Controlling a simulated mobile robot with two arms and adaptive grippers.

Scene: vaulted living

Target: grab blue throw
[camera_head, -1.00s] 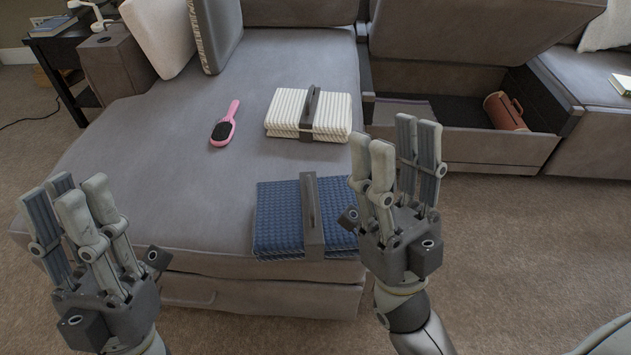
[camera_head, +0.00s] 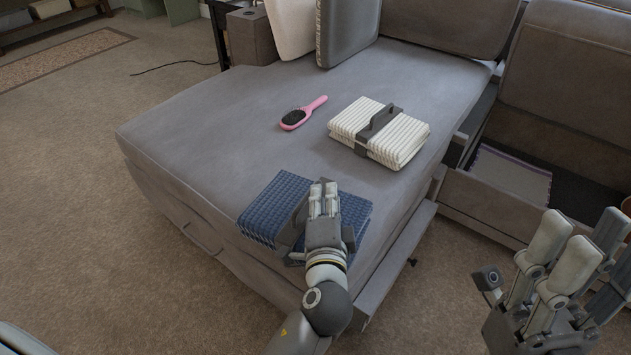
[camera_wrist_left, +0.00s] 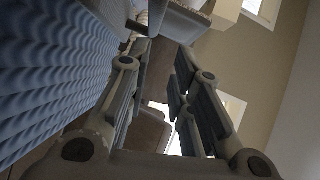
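The blue throw (camera_head: 267,208) is a folded, ribbed bundle with a dark grey strap and handle, at the front corner of the grey sofa seat. My left gripper (camera_head: 323,187) is over the throw, its fingers pointing away from me and hiding part of it. The strap shows just left of the hand. In the left wrist view the throw (camera_wrist_left: 45,75) fills the left side, beside the fingers; the fingers (camera_wrist_left: 160,60) stand apart with nothing visibly clasped between them. My right gripper (camera_head: 575,240) is open and empty at the lower right, away from the sofa.
A white striped folded throw (camera_head: 382,135) with a dark handle and a pink hairbrush (camera_head: 303,113) lie farther back on the seat (camera_head: 215,125). An open storage compartment (camera_head: 515,175) is at right. Carpet (camera_head: 75,180) at left is clear.

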